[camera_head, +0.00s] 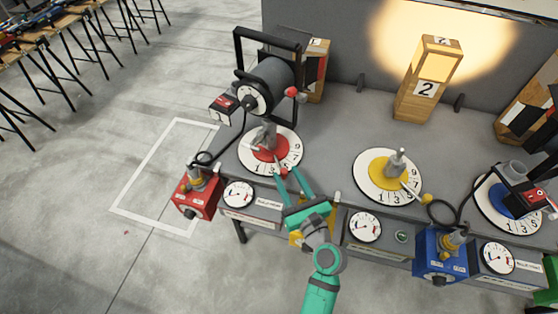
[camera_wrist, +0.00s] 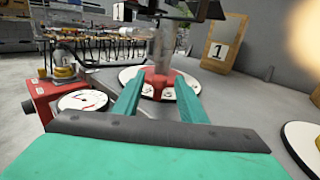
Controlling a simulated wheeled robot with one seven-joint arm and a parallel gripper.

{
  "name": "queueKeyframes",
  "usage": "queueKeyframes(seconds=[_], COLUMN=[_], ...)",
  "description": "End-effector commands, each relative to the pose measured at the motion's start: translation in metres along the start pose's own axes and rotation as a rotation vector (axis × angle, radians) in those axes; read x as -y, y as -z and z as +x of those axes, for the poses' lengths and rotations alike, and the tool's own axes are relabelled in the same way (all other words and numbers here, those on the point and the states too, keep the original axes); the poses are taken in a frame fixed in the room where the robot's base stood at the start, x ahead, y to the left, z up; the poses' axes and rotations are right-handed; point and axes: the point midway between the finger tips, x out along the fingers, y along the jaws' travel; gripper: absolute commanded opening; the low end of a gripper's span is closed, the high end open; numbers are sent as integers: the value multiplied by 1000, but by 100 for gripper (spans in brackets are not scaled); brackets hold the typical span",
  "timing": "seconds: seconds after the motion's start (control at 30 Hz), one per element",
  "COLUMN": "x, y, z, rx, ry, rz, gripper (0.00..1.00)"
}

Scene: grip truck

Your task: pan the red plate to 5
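The red plate (camera_head: 268,152) is the round centre of a white numbered dial (camera_head: 252,164) at the left of the bench. A grey post stands on it and carries a dark lamp (camera_head: 268,84). My gripper (camera_head: 287,174) is at the front edge of this dial, its two teal fingers pointing toward the plate. In the wrist view the fingers (camera_wrist: 158,97) are spread, with part of the red plate (camera_wrist: 158,78) showing beyond and between them. I cannot tell which number the plate's pointer marks.
A yellow plate (camera_head: 382,170) and a blue plate (camera_head: 504,198) sit on dials to the right. A red box (camera_head: 196,196) and a blue box (camera_head: 440,260) stand at the bench front. Numbered wooden block 2 (camera_head: 428,90) stands behind. Open floor lies left.

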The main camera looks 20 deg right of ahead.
Motion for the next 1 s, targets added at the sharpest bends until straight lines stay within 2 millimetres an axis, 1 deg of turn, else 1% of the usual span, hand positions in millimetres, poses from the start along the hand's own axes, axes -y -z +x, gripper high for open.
queueKeyframes(seconds=[0.03,0.2,0.4,0.53,0.83,0.87,0.9,1.0], x=[-1,-1,0,-1,-1,-1,-1,0], y=[-1,-1,0,0,0,0,0,0], z=[10,40,62,69,70,70,70,70], rx=[2,1,1,0,0,0,0,0], ry=[-3,-2,-1,0,0,0,0,0], rz=[0,-1,-1,-1,-1,-1,-1,-1], gripper=[38,38,38,38,38,31,21,0])
